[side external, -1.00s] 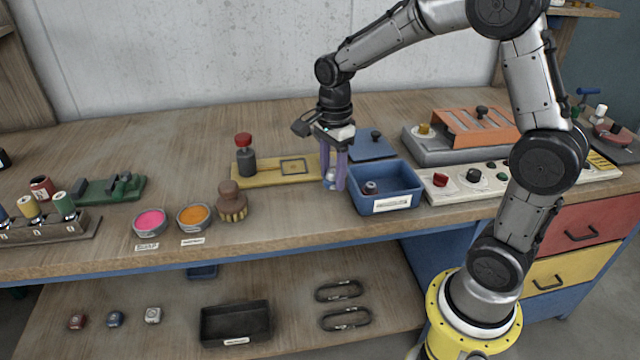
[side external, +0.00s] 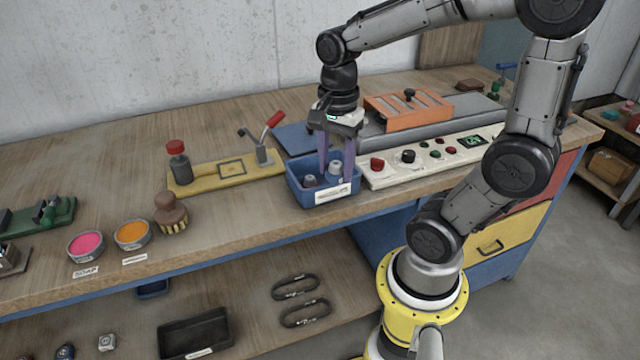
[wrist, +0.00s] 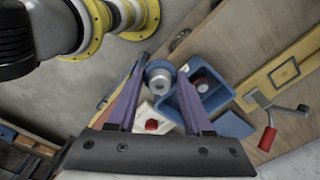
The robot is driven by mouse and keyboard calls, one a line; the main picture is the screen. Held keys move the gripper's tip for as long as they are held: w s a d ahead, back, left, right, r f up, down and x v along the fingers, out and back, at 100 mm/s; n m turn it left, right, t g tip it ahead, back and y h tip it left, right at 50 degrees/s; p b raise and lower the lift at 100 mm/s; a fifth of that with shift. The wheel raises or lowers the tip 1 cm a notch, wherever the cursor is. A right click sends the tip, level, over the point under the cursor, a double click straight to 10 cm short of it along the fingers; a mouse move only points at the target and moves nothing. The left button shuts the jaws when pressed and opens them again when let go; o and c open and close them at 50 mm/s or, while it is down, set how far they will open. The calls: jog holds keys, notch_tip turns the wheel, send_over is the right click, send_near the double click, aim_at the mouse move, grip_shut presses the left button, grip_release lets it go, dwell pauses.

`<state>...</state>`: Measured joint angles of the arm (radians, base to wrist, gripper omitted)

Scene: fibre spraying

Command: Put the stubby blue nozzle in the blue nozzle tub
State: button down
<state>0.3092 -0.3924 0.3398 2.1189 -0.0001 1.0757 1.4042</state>
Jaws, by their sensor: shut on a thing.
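The blue nozzle tub (side external: 297,187) is an open blue box with a white label on its front, on the bench. My gripper (side external: 336,168) is over the tub's right part, pointing down, with purple fingers shut on the stubby blue nozzle (side external: 336,171). In the wrist view, the nozzle (wrist: 160,77) shows a blue ring and a pale grey middle between the fingertips, beside the tub (wrist: 222,97). I cannot tell whether its lower end is below the rim. Another nozzle (side external: 310,181) lies in the tub to the left.
A white control panel (side external: 385,180) with knobs stands right of the tub. A yellow board (side external: 205,180) with a red-handled lever (side external: 272,122) is to the left. An orange rack (side external: 405,108) stands behind. Pink and orange bowls are at far left.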

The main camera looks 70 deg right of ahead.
jog(key=s+d+m, duration=0.2)
jog(key=s+d, duration=0.2)
jog(key=s, duration=0.1)
send_near(322, 178)
jog(key=shift+m, duration=0.3)
jog(key=s+f, duration=0.1)
jog(key=s, duration=0.1)
jog(key=s+f, duration=0.1)
jog(key=s, duration=0.1)
jog(key=shift+a+f, duration=0.3)
jog(key=shift+a, duration=0.1)
jog(key=shift+w+d+f, duration=0.1)
jog(key=shift+w+f, duration=0.05)
jog(key=shift+f, duration=0.8)
jog(key=shift+w+d+f, duration=0.1)
jog(key=shift+w+f, duration=0.05)
jog(key=shift+f, duration=0.8)
jog(key=shift+f, duration=0.15)
jog(key=shift+c, duration=1.6)
grip_release()
